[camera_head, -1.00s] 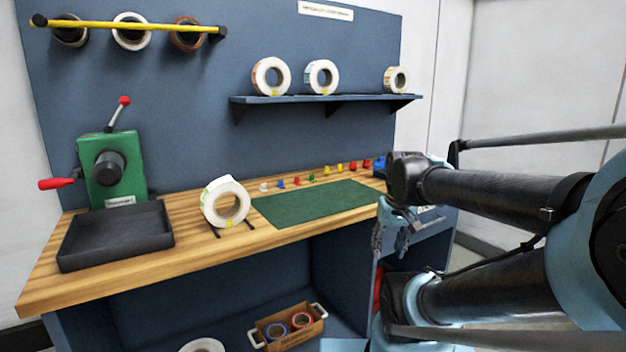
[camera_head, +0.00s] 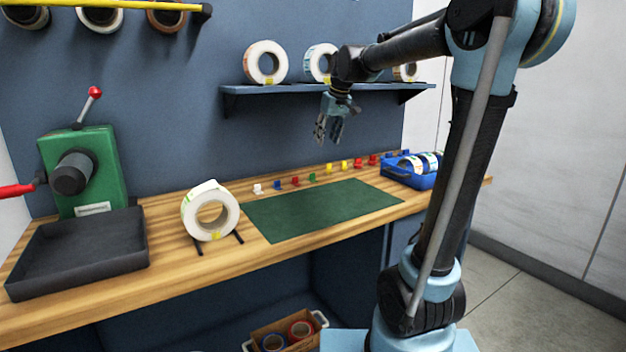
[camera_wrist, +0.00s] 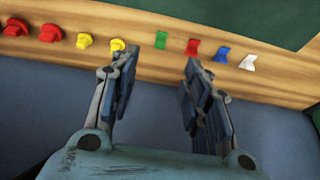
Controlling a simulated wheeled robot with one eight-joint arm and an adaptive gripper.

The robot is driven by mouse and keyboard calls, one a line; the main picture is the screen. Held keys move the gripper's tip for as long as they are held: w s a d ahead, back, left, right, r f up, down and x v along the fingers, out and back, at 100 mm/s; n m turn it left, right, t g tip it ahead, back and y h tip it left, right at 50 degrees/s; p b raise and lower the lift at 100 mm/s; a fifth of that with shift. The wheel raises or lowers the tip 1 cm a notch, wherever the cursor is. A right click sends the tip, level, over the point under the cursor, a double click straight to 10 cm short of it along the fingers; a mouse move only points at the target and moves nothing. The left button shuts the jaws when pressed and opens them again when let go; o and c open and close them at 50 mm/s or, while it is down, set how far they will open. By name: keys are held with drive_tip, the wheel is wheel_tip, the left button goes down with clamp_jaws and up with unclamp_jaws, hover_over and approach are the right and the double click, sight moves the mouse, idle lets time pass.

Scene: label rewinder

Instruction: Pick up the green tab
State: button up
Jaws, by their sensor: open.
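The green tab (camera_head: 312,178) is a small piece standing in the row of coloured tabs along the back of the wooden bench. My gripper (camera_head: 327,138) is open and empty, pointing down above the row. In the wrist view my gripper (camera_wrist: 158,75) has its two fingers well apart, with nothing between them.
Red (camera_wrist: 192,47), blue (camera_wrist: 221,54) and white tabs sit on one side of the green tab, yellow (camera_wrist: 118,46) and red ones on the other. A green mat (camera_head: 325,210) lies in front. A shelf (camera_head: 300,97) with label rolls is behind my gripper. A blue bin (camera_head: 420,181) stands at right.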

drive_tip(key=w+a, duration=0.1)
drive_tip(key=w, duration=0.1)
hover_over(313, 180)
drive_tip(key=s+d, duration=0.1)
drive_tip(key=d, duration=0.1)
drive_tip(key=f, duration=1)
drive_tip(key=shift+s+a+f, duration=0.2)
drive_tip(key=shift+f, duration=0.1)
drive_tip(key=shift+a+x, duration=0.2)
drive_tip(key=shift+x, duration=2.45)
drive_tip(key=c, duration=0.8)
